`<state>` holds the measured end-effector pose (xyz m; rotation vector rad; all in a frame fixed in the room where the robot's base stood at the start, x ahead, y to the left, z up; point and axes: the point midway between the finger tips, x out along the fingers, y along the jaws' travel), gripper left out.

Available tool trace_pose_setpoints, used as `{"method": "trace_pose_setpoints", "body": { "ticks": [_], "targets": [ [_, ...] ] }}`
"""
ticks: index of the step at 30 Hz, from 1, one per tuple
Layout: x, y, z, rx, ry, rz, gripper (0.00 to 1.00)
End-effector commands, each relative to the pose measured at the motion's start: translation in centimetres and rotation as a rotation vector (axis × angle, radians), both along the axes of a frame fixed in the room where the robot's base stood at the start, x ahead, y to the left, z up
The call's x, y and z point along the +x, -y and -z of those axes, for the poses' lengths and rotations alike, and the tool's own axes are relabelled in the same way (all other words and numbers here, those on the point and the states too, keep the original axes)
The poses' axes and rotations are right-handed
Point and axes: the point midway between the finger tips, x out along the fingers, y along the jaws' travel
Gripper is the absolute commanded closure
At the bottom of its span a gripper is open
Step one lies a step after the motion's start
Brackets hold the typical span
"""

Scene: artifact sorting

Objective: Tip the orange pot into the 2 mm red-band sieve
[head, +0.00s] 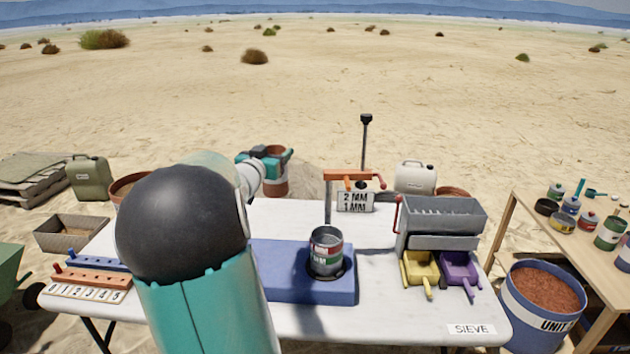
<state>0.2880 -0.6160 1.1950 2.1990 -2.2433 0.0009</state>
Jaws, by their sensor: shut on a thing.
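My gripper (268,157) is past the table's far edge, shut on the orange pot (275,185). The pot looks upright, its top partly hidden by the gripper. A metal sieve stack (326,252) with a red band above a green one stands on a blue block at the table's middle. Its red-band upper part (326,240) is open at the top. The pot is behind and left of the stack, apart from it. A sign (355,202) reading 2 MM and 1 MM stands behind the stack. The pot's contents cannot be seen.
An orange-barred post (355,177) rises behind the stack. A grey hopper (440,217) with yellow and purple scoops stands right. Numbered racks (90,277) lie left. My arm hides the table's left middle. A soil bucket (543,305) stands right of the table.

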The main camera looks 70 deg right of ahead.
Motion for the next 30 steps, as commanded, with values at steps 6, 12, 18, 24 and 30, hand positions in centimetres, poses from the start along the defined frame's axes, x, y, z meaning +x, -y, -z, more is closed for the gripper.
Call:
{"method": "trace_pose_setpoints", "body": {
  "ticks": [6,12,18,24,30],
  "targets": [
    [-7.7,2.2,-0.9,0.001,-0.002,0.123,0.8],
    [-10.4,2.8,4.2,0.004,-0.007,0.166,0.8],
    [-11.0,2.7,7.6,0.0,-0.004,0.164,0.8],
    [-10.9,2.6,8.4,-0.001,-0.002,0.161,0.8],
    [-10.9,2.6,9.8,0.0,-0.003,0.162,0.8]
  ]
}}
